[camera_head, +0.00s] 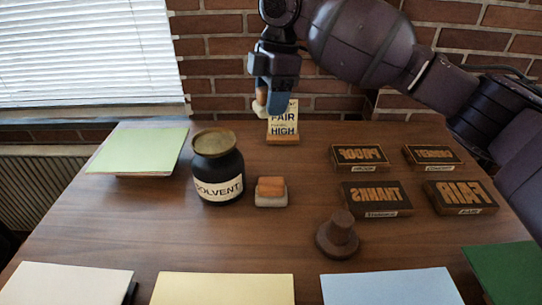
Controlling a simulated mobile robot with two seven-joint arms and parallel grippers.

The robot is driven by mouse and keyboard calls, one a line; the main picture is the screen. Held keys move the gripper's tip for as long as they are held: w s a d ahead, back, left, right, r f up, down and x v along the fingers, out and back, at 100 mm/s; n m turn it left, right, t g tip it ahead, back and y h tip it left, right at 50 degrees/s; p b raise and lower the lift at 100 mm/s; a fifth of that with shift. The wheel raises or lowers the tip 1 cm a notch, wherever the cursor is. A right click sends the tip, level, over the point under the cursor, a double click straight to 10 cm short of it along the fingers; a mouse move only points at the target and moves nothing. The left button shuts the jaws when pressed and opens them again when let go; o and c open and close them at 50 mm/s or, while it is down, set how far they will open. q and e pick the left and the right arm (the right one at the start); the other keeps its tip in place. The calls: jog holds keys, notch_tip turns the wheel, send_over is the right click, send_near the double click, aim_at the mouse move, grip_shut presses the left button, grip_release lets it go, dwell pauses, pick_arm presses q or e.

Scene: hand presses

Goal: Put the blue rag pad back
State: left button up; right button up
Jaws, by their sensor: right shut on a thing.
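My right gripper (269,88) comes in from the upper right and is shut above the back of the table. It holds a small thing with an orange-brown part and a pale part (260,103); a blue piece (277,100) shows beside it. I take this held thing for the blue rag pad, but it is small and partly hidden by the fingers. It hangs just in front of a small upright card (283,122) on a wooden stand. A similar pad with an orange-brown top and a pale base (271,191) lies mid-table. My left gripper is not in view.
A dark solvent jar (218,170) stands left of the pad on the table. Several lettered blocks (375,199) lie at right. A brown knobbed tool (338,236) stands front right. Paper stacks (223,288) line the front edge; a green one (138,150) lies back left.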

jog(key=b, duration=0.2)
send_over(269, 167)
notch_tip(269, 167, down, 8)
jog(key=shift+d+f, duration=0.2)
jog(key=shift+f, duration=0.3)
notch_tip(269, 167, down, 6)
jog(key=shift+w+r+b, duration=0.1)
jog(key=shift+r+b, duration=0.05)
jog(key=shift+b, duration=0.45)
jog(key=shift+r, duration=0.15)
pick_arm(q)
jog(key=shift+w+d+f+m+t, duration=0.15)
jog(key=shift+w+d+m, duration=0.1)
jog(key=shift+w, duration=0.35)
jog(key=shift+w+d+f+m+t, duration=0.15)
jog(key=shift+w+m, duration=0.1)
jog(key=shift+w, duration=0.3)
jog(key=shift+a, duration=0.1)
pick_arm(e)
jog(key=o, duration=0.8)
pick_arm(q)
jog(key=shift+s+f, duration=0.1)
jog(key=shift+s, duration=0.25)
pick_arm(e)
jog(key=shift+o, duration=0.5)
